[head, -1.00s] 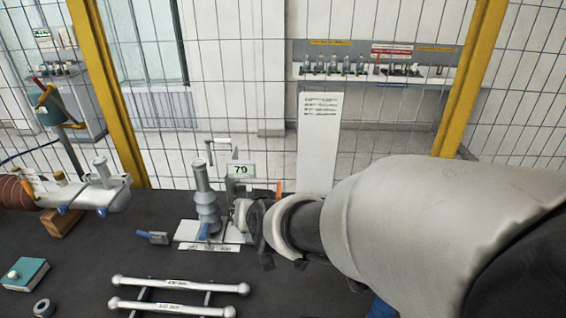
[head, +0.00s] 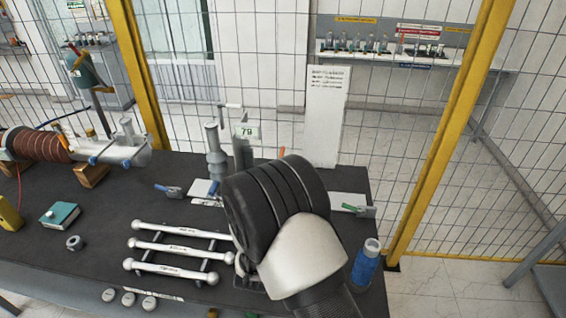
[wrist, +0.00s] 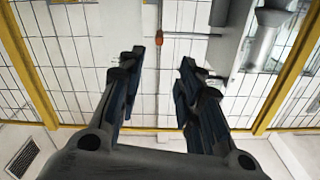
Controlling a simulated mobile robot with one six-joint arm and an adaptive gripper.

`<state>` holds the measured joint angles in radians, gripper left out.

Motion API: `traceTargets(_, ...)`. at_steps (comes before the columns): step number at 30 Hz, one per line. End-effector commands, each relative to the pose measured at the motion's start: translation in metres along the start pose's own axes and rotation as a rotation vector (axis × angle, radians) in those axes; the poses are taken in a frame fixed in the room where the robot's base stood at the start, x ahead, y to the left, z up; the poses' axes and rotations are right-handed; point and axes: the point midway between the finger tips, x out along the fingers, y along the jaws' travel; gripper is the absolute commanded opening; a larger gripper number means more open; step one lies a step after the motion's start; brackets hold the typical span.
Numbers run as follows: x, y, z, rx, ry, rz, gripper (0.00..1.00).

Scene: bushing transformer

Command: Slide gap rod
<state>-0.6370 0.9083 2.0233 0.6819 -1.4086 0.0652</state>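A grey test stand (head: 216,150) with a ridged post and a display reading 79 (head: 247,132) stands at the back middle of the bench. A small orange handle (head: 282,152) shows to its right. In the wrist view an orange handle (wrist: 168,35) on a thin grey rod (wrist: 200,36) lies beyond the fingertips, beside large grey metal parts. I cannot tell which part is the gap rod. My gripper (wrist: 160,68) is open, its two dark fingers apart with nothing seen held between them. In the head view my arm hides the gripper and the stand's lower right part.
Several ball-ended bars (head: 183,229) lie on a rack at the front. A blue bottle (head: 366,262) stands at the right edge. Mesh fencing rises behind.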

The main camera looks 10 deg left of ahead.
Motion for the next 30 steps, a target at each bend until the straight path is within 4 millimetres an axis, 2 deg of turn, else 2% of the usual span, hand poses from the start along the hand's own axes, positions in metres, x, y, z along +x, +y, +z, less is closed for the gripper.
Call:
traceTargets(1,0.012,0.002,0.0,0.001,0.002,0.004,0.33)
traceTargets(12,0.093,0.002,0.001,0.001,0.002,0.002,0.33)
traceTargets(18,0.128,0.001,0.001,0.0,0.0,0.001,0.33)
traceTargets(24,0.145,0.001,0.001,0.0,-0.002,0.001,0.33)
traceTargets(30,0.147,0.001,0.0,-0.001,-0.002,0.0,0.33)
